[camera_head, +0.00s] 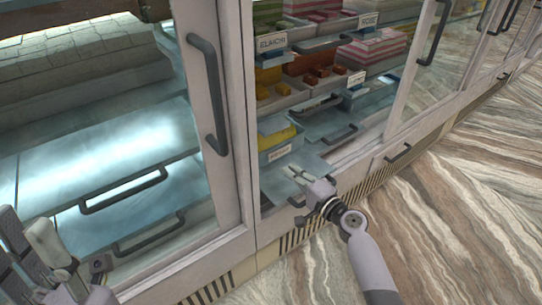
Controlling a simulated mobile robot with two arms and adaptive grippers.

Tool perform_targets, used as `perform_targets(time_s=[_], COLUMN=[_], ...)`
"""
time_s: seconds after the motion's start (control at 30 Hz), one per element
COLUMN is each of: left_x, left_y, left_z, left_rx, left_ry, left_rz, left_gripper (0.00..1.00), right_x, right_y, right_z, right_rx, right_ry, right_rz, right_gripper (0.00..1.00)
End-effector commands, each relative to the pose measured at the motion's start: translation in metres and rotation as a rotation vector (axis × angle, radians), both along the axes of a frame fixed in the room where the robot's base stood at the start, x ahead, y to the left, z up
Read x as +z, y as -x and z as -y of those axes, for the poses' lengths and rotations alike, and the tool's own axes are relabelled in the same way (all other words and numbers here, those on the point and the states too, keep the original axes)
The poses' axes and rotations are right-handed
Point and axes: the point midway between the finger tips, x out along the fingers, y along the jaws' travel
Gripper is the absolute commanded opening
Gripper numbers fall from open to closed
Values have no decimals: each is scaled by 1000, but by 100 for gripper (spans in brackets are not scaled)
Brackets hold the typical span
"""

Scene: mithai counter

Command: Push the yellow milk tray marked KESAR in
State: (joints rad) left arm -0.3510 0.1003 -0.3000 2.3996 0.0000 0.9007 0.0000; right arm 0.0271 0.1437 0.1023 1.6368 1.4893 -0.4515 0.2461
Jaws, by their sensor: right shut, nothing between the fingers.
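A pale blue tray (281,162) with yellow sweets stands low in the open middle bay of the counter. Its small white front label (279,153) is too small to read surely; it looks like the KESAR tray, and it juts forward of the trays behind. My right gripper (290,171) is shut and empty, at the bay's opening just in front of and below this tray. I cannot tell whether the fingertips touch it. My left gripper (27,238) is at the lower left, outside the glass, partly cut off by the picture's edge; its opening is unclear.
Trays labelled ELAICHI (272,42) and ROSE (367,20) stand higher in the bay. A tray of pink-striped sweets (372,48) is at the right. Glass doors with a dark handle (208,95) at left and another handle (434,34) at right frame the opening.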

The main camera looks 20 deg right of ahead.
Motion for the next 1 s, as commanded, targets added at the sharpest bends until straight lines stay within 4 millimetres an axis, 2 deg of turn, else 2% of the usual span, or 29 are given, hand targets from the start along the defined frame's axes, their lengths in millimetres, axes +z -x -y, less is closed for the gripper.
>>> perform_targets(time_s=[0.03, 0.2, 0.4, 0.6, 1.0], left_x=[-3, -8, -15, -14, -15], left_y=[0, 0, 0, -1, -1], left_z=[0, 0, 0, 1, 1], left_rx=[0, 0, 0, -1, -1], left_ry=[0, 0, 0, -2, -2], left_rz=[0, 0, -1, 5, 11], left_gripper=[33, 33, 33, 33, 33], right_x=[0, 0, -1, 0, -1], right_y=[-13, -46, -73, -84, -88], right_z=[-5, -17, -27, -31, -32], right_rx=[1, 1, 1, 1, 1], right_ry=[-2, -2, 0, 0, -1], right_rz=[2, 2, 1, 0, 1], right_gripper=[0, 0, 0, 0, 0])
